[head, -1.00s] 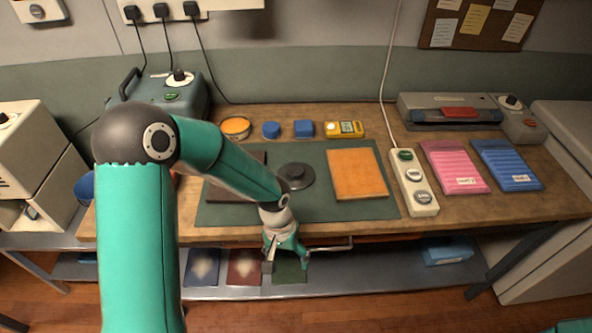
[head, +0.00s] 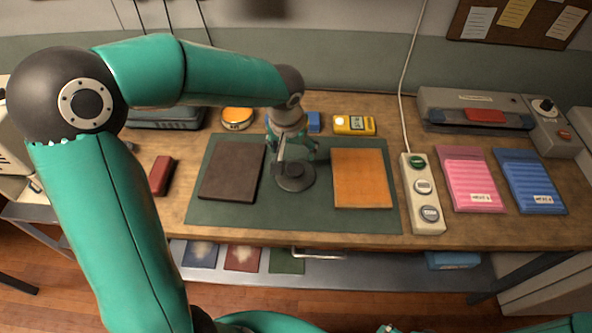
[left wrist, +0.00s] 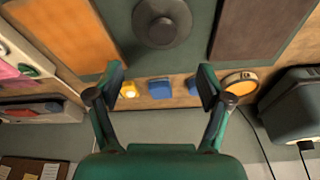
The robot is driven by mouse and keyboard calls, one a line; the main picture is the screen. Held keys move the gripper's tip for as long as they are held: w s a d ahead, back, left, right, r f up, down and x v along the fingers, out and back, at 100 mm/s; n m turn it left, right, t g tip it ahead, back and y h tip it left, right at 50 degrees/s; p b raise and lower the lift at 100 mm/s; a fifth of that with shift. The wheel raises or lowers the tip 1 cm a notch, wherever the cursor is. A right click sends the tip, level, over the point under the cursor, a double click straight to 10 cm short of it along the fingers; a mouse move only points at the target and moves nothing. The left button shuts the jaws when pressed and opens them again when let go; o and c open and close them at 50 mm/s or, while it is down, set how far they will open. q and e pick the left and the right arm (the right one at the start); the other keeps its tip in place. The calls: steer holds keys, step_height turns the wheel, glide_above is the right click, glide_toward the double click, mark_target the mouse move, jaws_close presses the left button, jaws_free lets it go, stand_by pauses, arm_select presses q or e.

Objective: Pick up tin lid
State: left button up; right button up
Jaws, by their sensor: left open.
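The tin lid, a round dark grey disc with a raised knob (head: 295,176), lies flat on the green mat (head: 320,217) between a dark brown slab and an orange slab. It also shows at the top of the left wrist view (left wrist: 162,22). My left gripper (head: 296,154) hangs fingers down over the far part of the lid and partly hides it. Its fingers are spread and empty; in the left wrist view the fingertips (left wrist: 161,80) are wide apart, with the lid beyond them. Whether a finger touches the mat cannot be told.
The brown slab (head: 232,172) and orange slab (head: 362,178) flank the lid. Behind are an open orange-filled tin (head: 237,117), a blue block (head: 313,122) and a yellow device (head: 354,125). A button strip (head: 422,195) stands right of the mat. The mat's front is clear.

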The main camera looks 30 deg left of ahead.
arm_select(q)
glide_above(295, 169)
steer(key=s, duration=0.2)
steer(key=f, duration=0.4)
steer(key=d+f, duration=0.1)
steer(key=f, duration=0.2)
steer(key=shift+w, duration=0.1)
steer(key=shift+a+p+x, duration=0.2)
steer(key=shift+p+x, duration=0.4)
steer(key=shift+x, duration=2.1)
steer(key=shift+w, duration=0.15)
steer(key=c, duration=1.2)
steer(key=shift+r, duration=0.25)
